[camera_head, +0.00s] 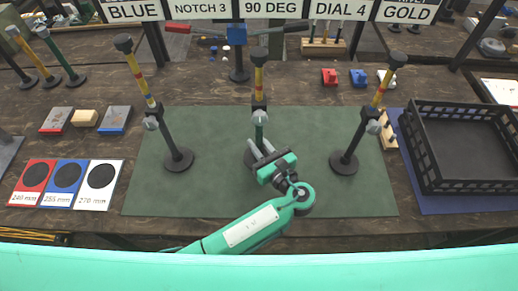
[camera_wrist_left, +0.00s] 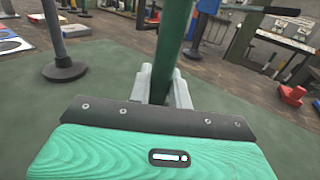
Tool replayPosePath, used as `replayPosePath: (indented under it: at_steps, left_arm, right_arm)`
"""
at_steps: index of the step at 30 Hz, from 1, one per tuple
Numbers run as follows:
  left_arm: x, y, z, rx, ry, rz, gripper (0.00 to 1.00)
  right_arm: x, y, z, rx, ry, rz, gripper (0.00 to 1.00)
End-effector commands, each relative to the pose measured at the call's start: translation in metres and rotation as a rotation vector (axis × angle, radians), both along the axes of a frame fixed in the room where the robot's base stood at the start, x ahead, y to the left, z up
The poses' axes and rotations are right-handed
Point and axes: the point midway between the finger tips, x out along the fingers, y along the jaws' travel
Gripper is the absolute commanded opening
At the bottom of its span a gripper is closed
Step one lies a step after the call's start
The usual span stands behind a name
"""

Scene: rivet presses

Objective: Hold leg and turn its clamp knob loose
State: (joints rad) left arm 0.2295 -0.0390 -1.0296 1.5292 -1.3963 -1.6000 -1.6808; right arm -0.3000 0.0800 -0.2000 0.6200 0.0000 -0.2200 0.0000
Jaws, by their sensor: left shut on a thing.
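Three legs stand on the green mat: a left leg (camera_head: 165,130), a middle leg (camera_head: 259,85) and a right leg (camera_head: 359,135). Each has a yellow upper rod with red bands, a black top and a round dark base. The middle leg's lower tube is green and also shows in the left wrist view (camera_wrist_left: 171,45). Its grey clamp knob (camera_head: 259,118) sits at the collar, above my gripper. My left gripper (camera_head: 262,149) is shut on the middle leg's lower tube, with grey fingers on either side of it. The middle leg's base is partly hidden behind the gripper. My right gripper is not in view.
A black crate (camera_head: 412,145) stands on a blue mat at the right. Red, blue and white size cards (camera_head: 67,201) lie at the left. Signs (camera_head: 201,10) run along the back, above a blue stand with a red-ended bar (camera_head: 237,62). The green mat (camera_head: 220,195) is otherwise mostly clear.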

Motion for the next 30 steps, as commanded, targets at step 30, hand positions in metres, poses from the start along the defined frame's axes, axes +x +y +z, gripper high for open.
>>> replayPosePath:
  at_steps: [30]
  left_arm:
    - [0.000,0.000,-0.019,0.001,-0.002,0.000,0.00]
  right_arm:
    - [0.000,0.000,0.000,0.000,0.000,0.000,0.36]
